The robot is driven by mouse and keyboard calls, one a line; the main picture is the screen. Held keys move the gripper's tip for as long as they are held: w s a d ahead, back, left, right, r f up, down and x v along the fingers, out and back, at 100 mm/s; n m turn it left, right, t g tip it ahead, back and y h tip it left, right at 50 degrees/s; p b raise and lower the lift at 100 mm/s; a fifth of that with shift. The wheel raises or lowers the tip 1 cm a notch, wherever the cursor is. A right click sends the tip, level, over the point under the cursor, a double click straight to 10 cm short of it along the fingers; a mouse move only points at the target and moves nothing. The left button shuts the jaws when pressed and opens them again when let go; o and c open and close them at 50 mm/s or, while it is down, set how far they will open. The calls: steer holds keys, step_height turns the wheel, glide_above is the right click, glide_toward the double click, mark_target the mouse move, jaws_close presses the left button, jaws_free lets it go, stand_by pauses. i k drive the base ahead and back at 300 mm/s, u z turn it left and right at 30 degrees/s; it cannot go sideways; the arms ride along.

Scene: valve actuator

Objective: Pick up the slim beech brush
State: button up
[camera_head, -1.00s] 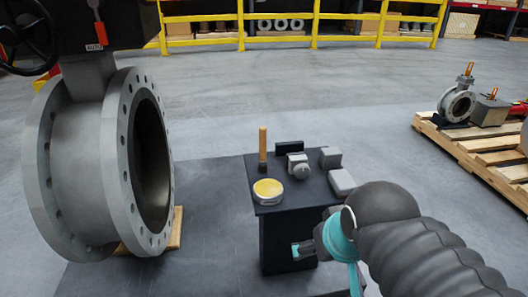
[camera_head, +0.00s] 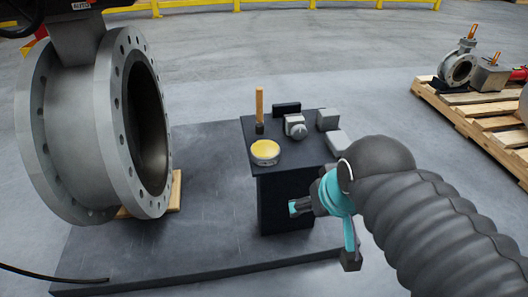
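The slim beech brush (camera_head: 259,105) stands upright near the back left of a small dark pedestal table (camera_head: 290,157). It has a pale wooden handle and a dark lower end. My gripper (camera_head: 318,232) is in front of the table, to its lower right and below the level of its top. Its two teal and dark fingers are spread apart with nothing between them. It is well apart from the brush. My dark ribbed arm fills the lower right.
A round tin with a yellow top (camera_head: 265,152) sits in front of the brush. A black block (camera_head: 287,108), a grey fitting (camera_head: 295,127) and grey blocks (camera_head: 328,119) stand to the right. A large flanged valve (camera_head: 78,130) is at left. A pallet (camera_head: 485,120) is at right.

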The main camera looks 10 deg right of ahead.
mark_target(260, 122)
steer(key=z, duration=1.65)
steer(key=i, duration=0.65)
steer(key=u, duration=2.85)
